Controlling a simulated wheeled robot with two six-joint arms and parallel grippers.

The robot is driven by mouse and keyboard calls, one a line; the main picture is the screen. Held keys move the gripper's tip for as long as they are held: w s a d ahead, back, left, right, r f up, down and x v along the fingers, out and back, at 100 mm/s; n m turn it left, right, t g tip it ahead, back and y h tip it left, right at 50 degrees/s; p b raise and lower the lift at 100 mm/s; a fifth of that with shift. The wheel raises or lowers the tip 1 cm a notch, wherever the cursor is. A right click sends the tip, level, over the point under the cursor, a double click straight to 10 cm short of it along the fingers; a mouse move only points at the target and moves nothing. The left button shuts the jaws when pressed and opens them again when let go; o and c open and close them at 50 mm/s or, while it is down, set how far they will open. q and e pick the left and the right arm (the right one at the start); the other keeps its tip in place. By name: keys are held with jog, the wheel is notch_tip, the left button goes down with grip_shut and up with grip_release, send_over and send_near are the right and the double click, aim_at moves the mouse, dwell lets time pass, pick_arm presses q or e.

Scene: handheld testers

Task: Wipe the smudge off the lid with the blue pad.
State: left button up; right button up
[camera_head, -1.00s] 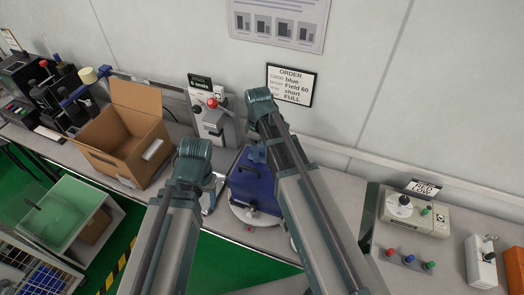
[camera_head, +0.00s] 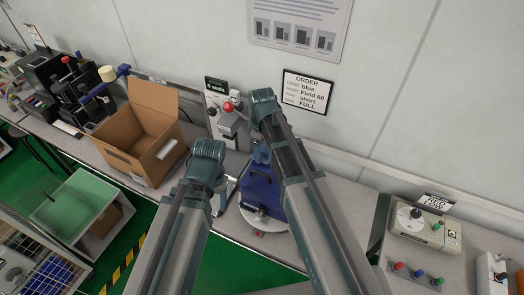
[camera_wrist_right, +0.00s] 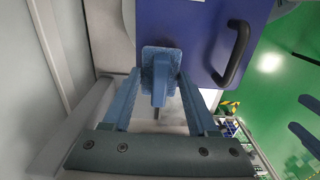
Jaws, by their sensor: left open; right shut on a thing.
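The blue case (camera_head: 262,194) stands on a round white turntable (camera_head: 277,229) at the bench, partly hidden by my right arm. Its blue lid (camera_wrist_right: 190,30) with a black handle (camera_wrist_right: 233,54) fills the top of the right wrist view. My right gripper (camera_head: 261,154) is shut on the light blue pad (camera_wrist_right: 151,54), held by its grip block; the pad's face is at the lid, but I cannot tell if it touches. No smudge shows. My left gripper (camera_head: 226,190) is open and empty, left of the case; its two fingers show apart at the right wrist view's edge (camera_wrist_right: 307,121).
Behind is a grey device with a red knob (camera_head: 228,106). An open cardboard box (camera_head: 140,150) stands left. A tester box (camera_head: 424,226) and coloured buttons (camera_head: 417,273) are at the right. An order sign (camera_head: 307,92) hangs on the wall above.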

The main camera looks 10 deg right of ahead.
jog(key=shift+r+p, duration=2.45)
jog(key=shift+r, duration=0.3)
notch_tip(320, 180, up, 3)
jog(key=p, duration=0.3)
